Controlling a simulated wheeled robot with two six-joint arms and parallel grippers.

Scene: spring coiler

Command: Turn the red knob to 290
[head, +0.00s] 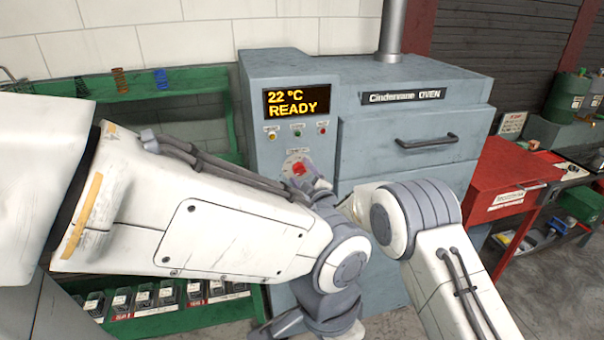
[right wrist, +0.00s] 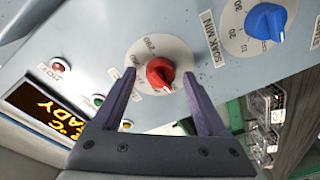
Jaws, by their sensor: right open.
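The red knob (head: 299,168) sits on a white round dial on the oven's front panel, below the display. In the right wrist view the red knob (right wrist: 160,72) has a white pointer mark toward the lower right of the picture; the dial numbers are too small to read surely. My right gripper (head: 306,180) is at the panel, partly hidden by my left arm. In the right wrist view its two fingers (right wrist: 161,80) are open, one on each side of the knob, with gaps visible between them and it.
The oven (head: 410,150) display (head: 297,101) reads 22 °C READY. A blue knob (right wrist: 265,22) marked SOAK MIN is on the same panel. Small coloured lamps or buttons sit under the display. A green rack (head: 190,82) stands left, a red cabinet (head: 505,180) right.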

